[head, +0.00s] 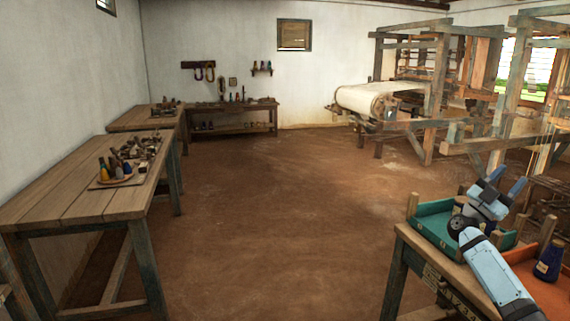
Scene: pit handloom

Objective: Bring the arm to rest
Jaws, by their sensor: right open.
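My right arm comes in from the lower right, with a light blue link and a pale wrist. Its gripper (507,180) is open, its two blue fingers apart and pointing up and away to the right. I see nothing between the fingers. The gripper is over or beside the green tray (432,232) on the wooden table at lower right; the exact height above it I cannot tell. The wrist hides part of the tray. My left gripper is not in view.
An orange tray (526,262) with a dark blue spool (549,261) lies beside the arm. Wooden looms (440,80) stand at back right. A long workbench (85,207) with small items runs along the left wall. The brown floor (270,220) between is clear.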

